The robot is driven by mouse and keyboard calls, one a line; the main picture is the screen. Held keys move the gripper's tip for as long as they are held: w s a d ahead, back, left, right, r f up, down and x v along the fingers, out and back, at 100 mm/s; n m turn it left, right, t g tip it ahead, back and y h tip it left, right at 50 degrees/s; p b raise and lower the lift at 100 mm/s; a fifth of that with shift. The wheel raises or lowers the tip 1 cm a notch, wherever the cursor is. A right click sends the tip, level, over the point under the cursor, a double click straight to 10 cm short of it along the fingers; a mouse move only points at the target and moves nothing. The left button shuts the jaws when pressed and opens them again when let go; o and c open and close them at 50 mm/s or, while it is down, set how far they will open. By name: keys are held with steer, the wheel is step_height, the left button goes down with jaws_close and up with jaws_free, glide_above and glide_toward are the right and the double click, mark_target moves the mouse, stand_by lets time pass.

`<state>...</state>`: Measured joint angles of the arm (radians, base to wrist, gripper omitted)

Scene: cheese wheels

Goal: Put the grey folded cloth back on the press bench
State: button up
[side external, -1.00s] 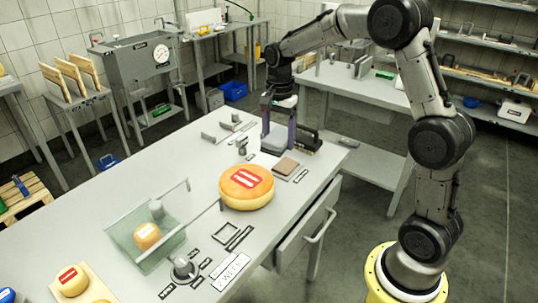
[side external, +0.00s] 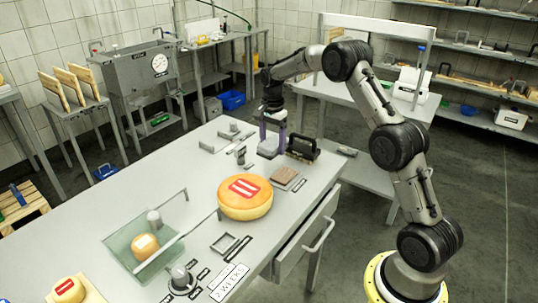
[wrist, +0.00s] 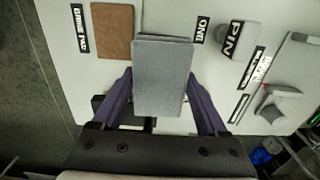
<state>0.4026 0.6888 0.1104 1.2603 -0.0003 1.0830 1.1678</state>
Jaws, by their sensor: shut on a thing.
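The grey folded cloth (wrist: 163,75) is between the two purple fingers of my gripper (wrist: 162,100) in the wrist view. My gripper is shut on it. In the side view, my gripper (side external: 272,142) is over the far right end of the grey bench (side external: 135,205), with the cloth (side external: 267,151) low between the fingers. I cannot tell whether the cloth touches the bench top. A flat brown pad (side external: 286,177) lies just nearer the camera; it also shows beside the cloth in the wrist view (wrist: 112,32).
A dark block-like object (side external: 302,147) stands close right of my gripper. A large orange cheese wheel (side external: 245,197) sits nearer the camera. Small metal fittings (side external: 228,138) lie to the left. An open drawer (side external: 308,236) juts from the bench front.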

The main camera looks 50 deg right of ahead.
mark_target(269, 140)
steer(key=shift+w+d+f, duration=0.2)
steer(key=shift+w+f, duration=0.25)
steer(key=shift+f, duration=0.15)
steer(key=shift+w+d+f, duration=0.2)
steer(key=shift+w+f, duration=0.25)
steer(key=shift+f, duration=1.65)
steer(key=shift+f, duration=0.1)
steer(key=o, duration=0.9)
